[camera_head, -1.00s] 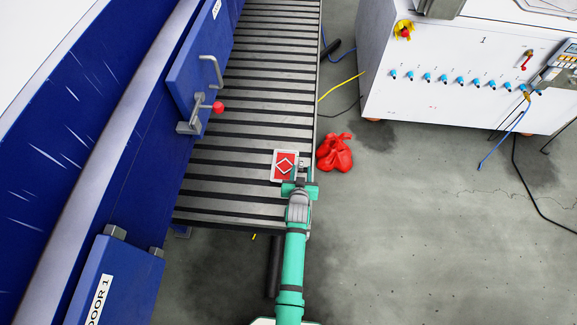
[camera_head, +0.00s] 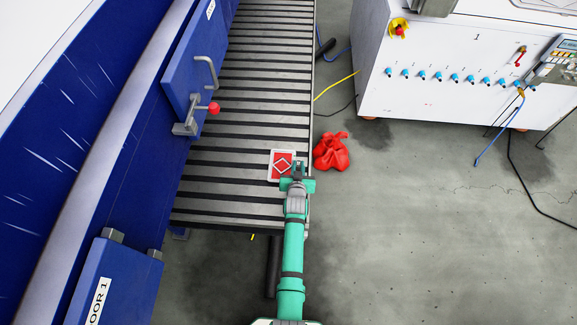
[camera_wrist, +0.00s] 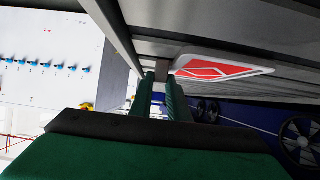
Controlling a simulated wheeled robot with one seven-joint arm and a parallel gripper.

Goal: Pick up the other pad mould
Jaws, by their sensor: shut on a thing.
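The pad mould (camera_head: 281,165) is a small flat plate with a pale rim and a red face bearing a white diamond outline. It is at the right edge of the slatted conveyor, near its front end. My gripper (camera_head: 298,172) is at the mould's right side in the head view. In the wrist view the mould (camera_wrist: 222,69) lies just beyond the fingertips, and my gripper (camera_wrist: 162,76) is shut on its near edge. The exact grip on the edge is small and partly hidden by the fingers.
The conveyor (camera_head: 262,75) runs away from me beside a blue machine (camera_head: 125,150) with a door handle. A red bundle (camera_head: 331,151) lies on the floor right of the conveyor. A white cabinet (camera_head: 450,95) with blue valves stands at the back right. The grey floor between is open.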

